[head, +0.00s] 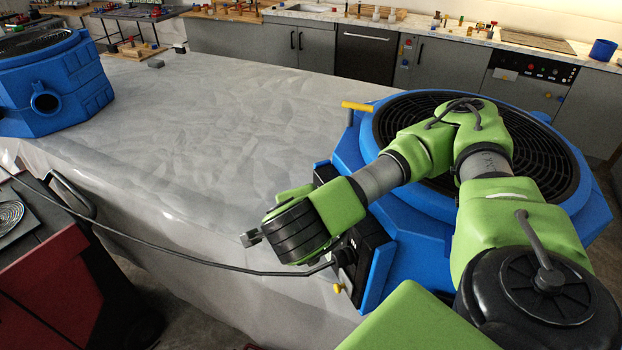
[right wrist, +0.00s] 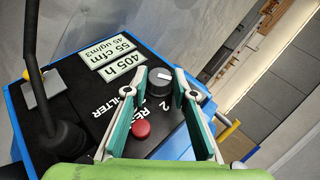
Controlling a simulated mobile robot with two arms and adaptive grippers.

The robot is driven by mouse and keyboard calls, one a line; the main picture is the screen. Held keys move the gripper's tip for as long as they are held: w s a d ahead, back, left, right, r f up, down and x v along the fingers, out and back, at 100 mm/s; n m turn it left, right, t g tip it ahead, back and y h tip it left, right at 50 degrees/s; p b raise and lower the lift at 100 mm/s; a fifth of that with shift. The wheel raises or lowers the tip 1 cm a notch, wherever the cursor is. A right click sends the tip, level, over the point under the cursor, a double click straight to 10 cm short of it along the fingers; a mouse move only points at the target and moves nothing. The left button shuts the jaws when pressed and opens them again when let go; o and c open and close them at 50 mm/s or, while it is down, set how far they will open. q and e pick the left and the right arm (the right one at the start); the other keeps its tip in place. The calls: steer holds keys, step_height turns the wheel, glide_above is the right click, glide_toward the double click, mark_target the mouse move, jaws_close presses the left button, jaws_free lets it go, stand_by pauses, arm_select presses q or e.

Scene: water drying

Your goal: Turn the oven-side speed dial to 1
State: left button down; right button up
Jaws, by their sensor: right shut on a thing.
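The speed dial (right wrist: 159,84) is a dark round knob with a white mark, on the black side panel of the right blue air blower (head: 395,262). A printed "2" shows just below it in the right wrist view. My right gripper (right wrist: 166,74) has its two teal-lined fingers on either side of the dial and is shut on it. In the head view my right arm reaches across the blower, and its wrist hides the dial and the fingers. My left gripper is in neither view.
A red button (right wrist: 141,129) sits near the fingers. A black cable (head: 180,248) plugs into the panel beside my wrist. A second blue blower (head: 75,88) stands at the far left. The covered tabletop (head: 220,120) between is mostly clear. A red cart (head: 50,270) stands at lower left.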

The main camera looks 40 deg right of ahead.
steer(key=o, duration=1.1)
